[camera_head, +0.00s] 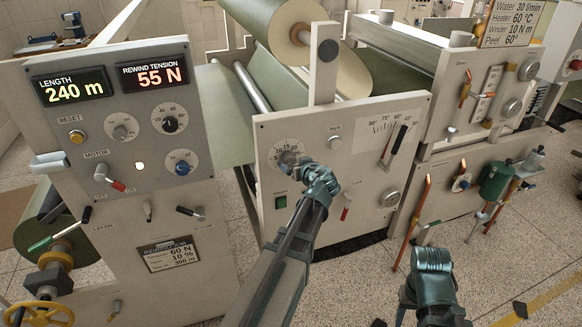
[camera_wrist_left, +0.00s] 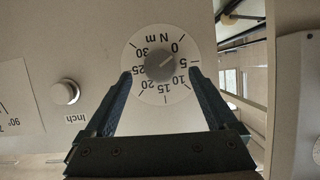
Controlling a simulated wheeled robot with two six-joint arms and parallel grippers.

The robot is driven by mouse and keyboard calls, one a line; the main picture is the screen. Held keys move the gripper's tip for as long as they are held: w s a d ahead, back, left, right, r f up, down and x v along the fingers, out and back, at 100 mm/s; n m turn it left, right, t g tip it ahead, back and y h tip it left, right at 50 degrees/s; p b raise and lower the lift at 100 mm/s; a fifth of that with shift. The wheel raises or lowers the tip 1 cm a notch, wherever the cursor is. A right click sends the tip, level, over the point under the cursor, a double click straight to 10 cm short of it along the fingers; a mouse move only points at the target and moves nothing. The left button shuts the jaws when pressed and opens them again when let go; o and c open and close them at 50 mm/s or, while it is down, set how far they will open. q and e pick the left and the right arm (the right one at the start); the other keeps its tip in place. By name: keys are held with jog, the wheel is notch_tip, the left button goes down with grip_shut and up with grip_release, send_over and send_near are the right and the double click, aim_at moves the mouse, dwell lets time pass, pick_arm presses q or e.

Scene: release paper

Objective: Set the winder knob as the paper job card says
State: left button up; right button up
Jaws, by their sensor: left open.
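The winder knob (camera_wrist_left: 160,67) is a grey knob on a white round dial marked 0 to 30 N m. Its light pointer line aims toward the 0 and 5 side of the scale. In the head view the knob (camera_head: 289,158) is on the middle white panel, partly covered by my left gripper (camera_head: 297,164). In the left wrist view my left gripper (camera_wrist_left: 160,77) is open, one finger on each side of the knob, with gaps to it. The job card (camera_head: 513,24), at top right, reads Winder 10 N m, Heater 60 °C, Peel 60°. My right gripper's fingers are not visible.
An Inch button (camera_wrist_left: 65,92) is beside the dial. A green button (camera_head: 281,202) and a peel lever (camera_head: 396,143) share the panel. The left cabinet has a rewind tension display (camera_head: 153,76) reading 55 N, more knobs, and a rewind job plate (camera_head: 169,256).

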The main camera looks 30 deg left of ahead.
aim_at(291, 161)
pick_arm(q)
jog(key=shift+b+x, duration=0.5)
jog(key=shift+x, duration=1.5)
jog(key=c, duration=1.4)
